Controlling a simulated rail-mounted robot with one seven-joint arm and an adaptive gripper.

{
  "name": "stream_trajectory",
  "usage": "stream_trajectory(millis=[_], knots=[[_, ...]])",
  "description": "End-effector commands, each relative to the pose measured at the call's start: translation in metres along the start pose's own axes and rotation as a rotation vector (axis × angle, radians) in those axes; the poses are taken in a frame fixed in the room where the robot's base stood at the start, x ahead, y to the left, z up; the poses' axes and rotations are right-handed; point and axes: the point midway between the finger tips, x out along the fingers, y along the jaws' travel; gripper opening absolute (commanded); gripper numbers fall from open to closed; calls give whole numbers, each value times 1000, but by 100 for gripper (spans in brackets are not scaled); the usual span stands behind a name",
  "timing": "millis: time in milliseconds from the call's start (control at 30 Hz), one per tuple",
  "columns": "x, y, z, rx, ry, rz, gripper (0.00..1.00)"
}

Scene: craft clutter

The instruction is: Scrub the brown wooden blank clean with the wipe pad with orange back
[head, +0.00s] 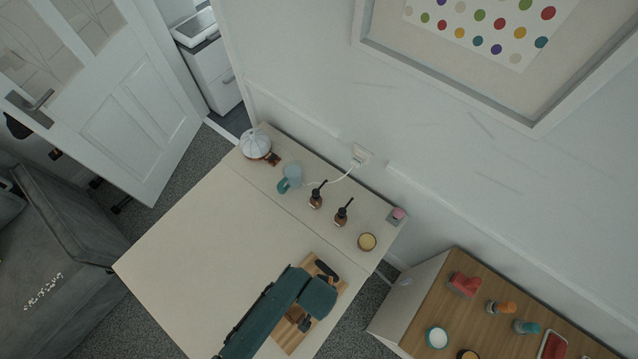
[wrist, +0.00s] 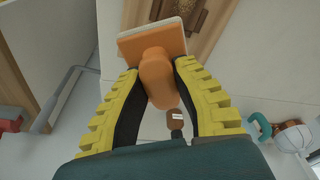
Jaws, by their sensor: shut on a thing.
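My gripper (wrist: 158,85), with yellow ribbed fingers, is shut on the orange handle of the wipe pad (wrist: 155,62) in the wrist view. The pad's pale scrubbing face is turned away from the gripper, and only its edge shows. The brown wooden blank (wrist: 208,17) shows beyond the pad at the top of the wrist view, partly cut off by the frame. I cannot tell whether pad and blank touch. In the head view, my teal arm covers much of the light wooden board (head: 284,339) and hides most of the blank and pad.
The pale table (head: 190,270) is clear on its left. A wooden-topped cabinet (head: 460,320) holds several craft items at right.

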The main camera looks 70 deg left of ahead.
Motion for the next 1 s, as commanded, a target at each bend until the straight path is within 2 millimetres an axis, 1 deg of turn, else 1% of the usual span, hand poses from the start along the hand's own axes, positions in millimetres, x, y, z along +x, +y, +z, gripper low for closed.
stream_trajectory(millis=[33, 100, 200, 300, 700, 733, 1000], knots=[[14, -18, 10, -99, -3, -17, 0], [24, -35, 19, -211, 3, -31, 0], [31, -47, 26, -303, 9, -42, 0], [32, -50, 28, -330, 11, -45, 0], [28, -49, 29, -324, 10, -44, 0], [35, -49, 30, -323, 10, -44, 0], [69, -49, 34, -323, 10, -44, 0]])
